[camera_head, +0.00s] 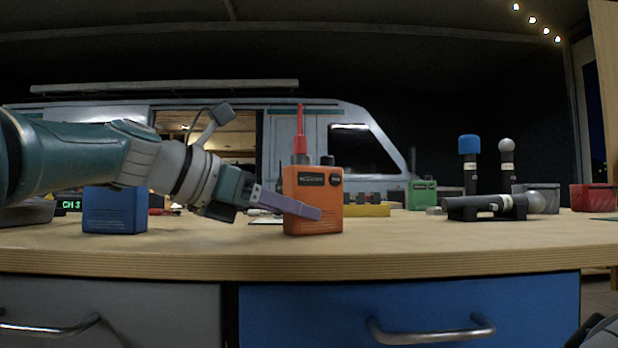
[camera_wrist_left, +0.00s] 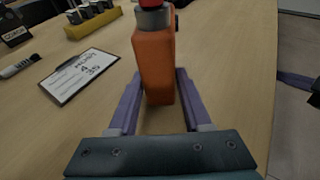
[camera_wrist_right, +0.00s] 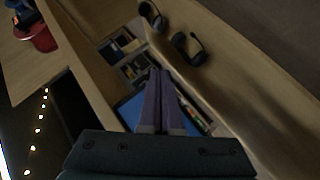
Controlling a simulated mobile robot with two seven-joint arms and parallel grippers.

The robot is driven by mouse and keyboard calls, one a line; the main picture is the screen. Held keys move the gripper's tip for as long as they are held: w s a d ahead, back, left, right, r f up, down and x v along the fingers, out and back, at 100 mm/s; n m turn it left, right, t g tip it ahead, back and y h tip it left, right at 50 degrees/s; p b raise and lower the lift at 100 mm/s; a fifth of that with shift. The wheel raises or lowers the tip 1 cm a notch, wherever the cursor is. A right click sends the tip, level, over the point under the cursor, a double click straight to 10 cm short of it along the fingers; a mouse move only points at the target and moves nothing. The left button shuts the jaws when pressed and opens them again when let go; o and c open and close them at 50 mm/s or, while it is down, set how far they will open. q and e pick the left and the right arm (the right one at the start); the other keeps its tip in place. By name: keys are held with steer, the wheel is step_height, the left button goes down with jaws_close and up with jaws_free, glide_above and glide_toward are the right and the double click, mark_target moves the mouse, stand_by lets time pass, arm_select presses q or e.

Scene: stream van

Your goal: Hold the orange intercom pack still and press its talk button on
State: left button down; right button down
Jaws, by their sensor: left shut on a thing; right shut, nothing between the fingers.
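The orange intercom pack (camera_head: 312,212) stands upright on the wooden desk, with a red antenna on top and a dark knob beside it. My left gripper (camera_head: 305,210) is shut on the pack, its purple fingers low on the two sides. The left wrist view shows the orange pack (camera_wrist_left: 155,65) between the two fingers of the left gripper (camera_wrist_left: 160,95). The talk button cannot be made out clearly. My right gripper (camera_wrist_right: 160,75) is shut and empty in the right wrist view, away from the orange pack.
A blue pack (camera_head: 115,210) stands to the left and a green pack (camera_head: 422,195) behind to the right. Microphones (camera_head: 470,165) and a dark mic holder (camera_head: 480,208) are at the right. A yellow block (camera_head: 367,211) lies behind the orange pack. A clipboard (camera_wrist_left: 80,75) lies near it.

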mark_target(335, 179)
steer(key=w+r+m+t+h, duration=0.1)
steer(key=w+r+h, duration=0.3)
steer(key=r, duration=0.9)
steer(key=w+a+r+t+y, duration=0.1)
steer(key=a, duration=0.1)
steer(key=w+a+r+t+y, duration=0.1)
steer(key=a, duration=0.1)
steer(key=w+a+r+y, duration=0.1)
steer(key=a, duration=0.1)
steer(key=shift+w+a+r+t+y, duration=0.15)
steer(key=shift+w+a+t+y, duration=0.25)
steer(key=a+y, duration=0.1)
steer(key=a, duration=0.2)
steer(key=w+a+r+n+t+y, duration=0.1)
steer(key=a+y, duration=0.1)
steer(key=a, duration=0.1)
steer(key=a+r+y, duration=0.1)
steer(key=a+y, duration=0.1)
steer(key=a, duration=0.1)
steer(key=shift+w+a+r+n, duration=0.2)
steer(key=shift+a+r+n, duration=0.05)
steer(key=shift+a+n, duration=0.1)
steer(key=shift+w+a, duration=0.7)
steer(key=shift+w, duration=0.55)
steer(key=shift+w+a, duration=0.65)
steer(key=shift+w, duration=0.65)
steer(key=shift+w+a, duration=0.7)
steer(key=shift+w, duration=0.55)
steer(key=shift+w+a, duration=0.1)
steer(key=shift+w, duration=0.05)
